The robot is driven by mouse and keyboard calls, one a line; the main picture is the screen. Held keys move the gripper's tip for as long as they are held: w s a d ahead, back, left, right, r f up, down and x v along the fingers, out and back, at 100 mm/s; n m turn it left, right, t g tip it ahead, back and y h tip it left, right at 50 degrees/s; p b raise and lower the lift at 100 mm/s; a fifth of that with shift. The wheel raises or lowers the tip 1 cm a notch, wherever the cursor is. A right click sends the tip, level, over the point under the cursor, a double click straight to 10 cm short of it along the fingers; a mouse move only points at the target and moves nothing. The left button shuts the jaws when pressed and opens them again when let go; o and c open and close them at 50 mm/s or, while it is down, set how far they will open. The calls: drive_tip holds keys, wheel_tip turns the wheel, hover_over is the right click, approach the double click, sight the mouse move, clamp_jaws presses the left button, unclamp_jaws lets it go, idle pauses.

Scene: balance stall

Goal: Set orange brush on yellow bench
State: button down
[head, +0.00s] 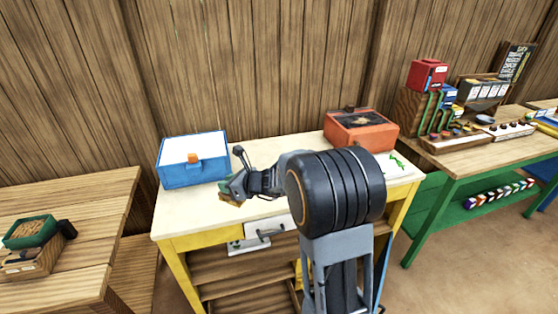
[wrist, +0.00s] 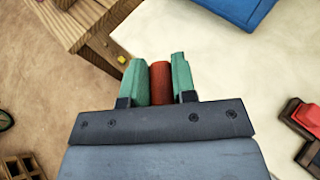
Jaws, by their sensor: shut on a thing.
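The yellow bench (head: 190,217) has a cream top and yellow legs, and stands in the middle of the head view. Its pale top also fills the right of the wrist view (wrist: 245,85). My gripper (head: 233,189) is over the left front part of the bench top. In the wrist view, my gripper's green fingers (wrist: 158,78) are shut on a red-orange piece, which I take to be the orange brush (wrist: 161,84). Only a short part of it shows between the fingers. I cannot tell whether it touches the bench top.
A blue box (head: 194,160) stands at the bench's back left, and an orange-red box (head: 361,129) at its back right. A wooden table (head: 85,205) with a green-rimmed container (head: 30,232) is at left. A green-legged table (head: 470,155) is at right. Bare bench top lies around my gripper.

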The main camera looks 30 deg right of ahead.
drive_tip(key=shift+w+d+f+h, duration=0.15)
drive_tip(key=shift+w+h, duration=0.15)
drive_tip(key=shift+w, duration=0.05)
drive_tip(key=w+f+p, duration=0.1)
drive_tip(key=w+f, duration=0.2)
drive_tip(key=w, duration=0.1)
drive_tip(key=w+f+p, duration=0.1)
drive_tip(key=w+f, duration=0.2)
drive_tip(key=w, duration=0.2)
drive_tip(key=w+f+p, duration=0.1)
drive_tip(key=w+f, duration=0.3)
drive_tip(key=shift+w, duration=0.25)
wheel_tip(320, 180, down, 2)
drive_tip(key=shift+f+p, duration=0.25)
drive_tip(key=shift+p, duration=0.5)
drive_tip(key=shift+f, duration=0.15)
drive_tip(key=shift+f+b, duration=0.25)
drive_tip(key=shift+b, duration=0.1)
drive_tip(key=c, duration=0.9)
unclamp_jaws()
drive_tip(key=shift+r, duration=0.1)
